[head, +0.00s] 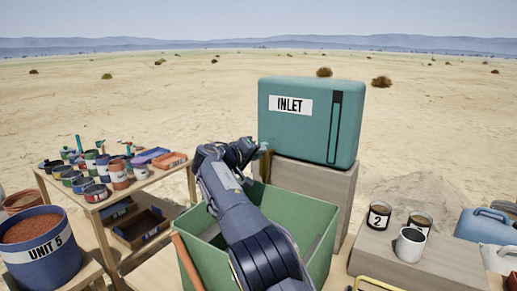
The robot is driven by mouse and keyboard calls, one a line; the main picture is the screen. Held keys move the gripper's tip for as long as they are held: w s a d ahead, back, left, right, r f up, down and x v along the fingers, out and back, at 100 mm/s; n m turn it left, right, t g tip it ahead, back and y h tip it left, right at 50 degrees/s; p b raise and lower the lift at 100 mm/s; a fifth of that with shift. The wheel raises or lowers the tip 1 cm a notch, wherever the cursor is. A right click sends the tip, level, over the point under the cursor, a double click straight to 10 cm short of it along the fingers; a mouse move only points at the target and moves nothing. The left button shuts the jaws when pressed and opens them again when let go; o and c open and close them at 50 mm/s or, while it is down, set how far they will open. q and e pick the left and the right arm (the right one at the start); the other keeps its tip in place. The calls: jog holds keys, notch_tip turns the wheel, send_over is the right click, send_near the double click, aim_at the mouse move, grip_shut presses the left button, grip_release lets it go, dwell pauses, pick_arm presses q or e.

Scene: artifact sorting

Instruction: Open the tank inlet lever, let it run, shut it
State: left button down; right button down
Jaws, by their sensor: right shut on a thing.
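The tank (350,110) is a teal box with a white INLET label (291,105) and a dark vertical strip on its front. It stands on a grey-brown block (318,185). My right arm reaches up from the bottom middle, and its gripper (262,150) is at the tank's lower left corner. The gripper is shut on a small part there, which I take to be the inlet lever. An olive-brown piece (265,165) shows just below the gripper. The arm and gripper hide most of the lever, so its angle cannot be told. My left gripper is out of view.
A green open bin (318,262) stands under my right arm. A wooden table (140,195) with several paint tins is at the left, with a blue UNIT 5 bucket (45,262) nearer. At the right, cups (410,246) stand on a block (440,265) by a blue jerrycan (484,228).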

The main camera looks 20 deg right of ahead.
jog(key=shift+f, duration=0.1)
jog(key=c, duration=1.4)
grip_release()
jog(key=shift+d, duration=0.1)
jog(key=shift+o, duration=0.2)
jog(key=v, duration=0.8)
jog(key=shift+b, duration=0.35)
